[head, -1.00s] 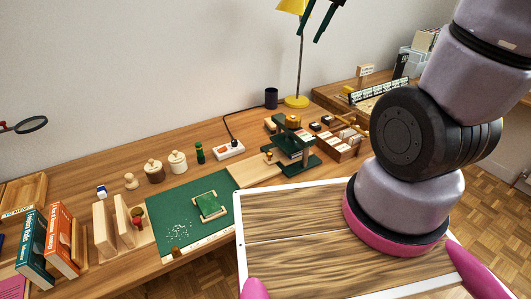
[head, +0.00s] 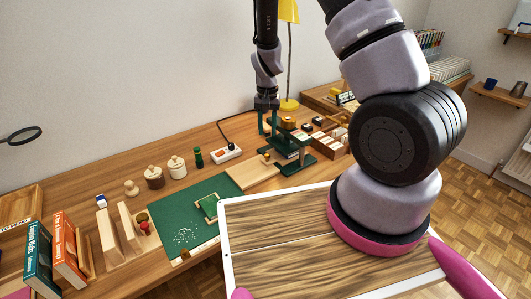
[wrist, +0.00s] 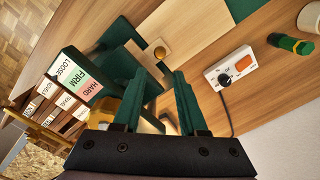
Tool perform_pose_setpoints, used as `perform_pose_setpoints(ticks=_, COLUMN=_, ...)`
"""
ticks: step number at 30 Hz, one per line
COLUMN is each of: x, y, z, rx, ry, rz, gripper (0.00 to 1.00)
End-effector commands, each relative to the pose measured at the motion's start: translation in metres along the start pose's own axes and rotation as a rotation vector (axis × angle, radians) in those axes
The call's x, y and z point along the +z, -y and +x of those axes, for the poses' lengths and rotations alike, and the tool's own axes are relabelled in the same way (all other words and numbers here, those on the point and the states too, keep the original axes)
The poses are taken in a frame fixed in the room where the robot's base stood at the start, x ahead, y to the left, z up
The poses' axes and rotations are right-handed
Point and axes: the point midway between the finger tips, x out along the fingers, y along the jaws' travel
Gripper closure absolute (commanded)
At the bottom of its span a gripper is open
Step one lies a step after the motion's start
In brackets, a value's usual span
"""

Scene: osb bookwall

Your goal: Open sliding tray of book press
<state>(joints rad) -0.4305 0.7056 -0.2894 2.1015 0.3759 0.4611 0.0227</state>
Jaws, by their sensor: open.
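The book press (head: 297,152) is a dark green frame on the desk with a brass-coloured part on top; it also shows in the wrist view (wrist: 115,72). A round brass knob (head: 265,157) sits at its left side, by the tray's pale wooden end. In the wrist view the knob (wrist: 159,52) lies just beyond my fingertips, roughly centred between them, on pale wood (wrist: 178,42). My gripper (head: 267,130) is open, pointing down above the press's left side. Its green fingers (wrist: 158,75) hold nothing. How far the tray is out is hard to tell.
A pale board (head: 250,174) lies left of the press, beside the green mat (head: 180,218). Labelled wooden boxes (head: 332,138) stand right of the press.

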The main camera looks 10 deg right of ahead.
Motion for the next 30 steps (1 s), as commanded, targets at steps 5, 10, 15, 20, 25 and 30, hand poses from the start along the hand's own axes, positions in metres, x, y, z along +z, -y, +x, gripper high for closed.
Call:
perform_pose_setpoints(ticks=5, x=0.001, y=-0.001, z=0.03, rx=0.002, ry=0.005, rz=0.004, gripper=0.58)
perform_pose_setpoints(ticks=10, x=0.0, y=-0.001, z=0.063, rx=0.001, ry=0.003, rz=0.002, gripper=0.58)
perform_pose_setpoints(ticks=15, x=0.001, y=-0.001, z=0.087, rx=0.0, ry=0.003, rz=0.003, gripper=0.58)
perform_pose_setpoints(ticks=20, x=0.001, y=0.0, z=0.098, rx=-0.001, ry=0.002, rz=0.001, gripper=0.58)
perform_pose_setpoints(ticks=25, x=0.0, y=0.0, z=0.1, rx=-0.002, ry=0.0, rz=0.001, gripper=0.58)
perform_pose_setpoints(ticks=30, x=0.0, y=0.0, z=0.1, rx=-0.002, ry=0.0, rz=0.001, gripper=0.74)
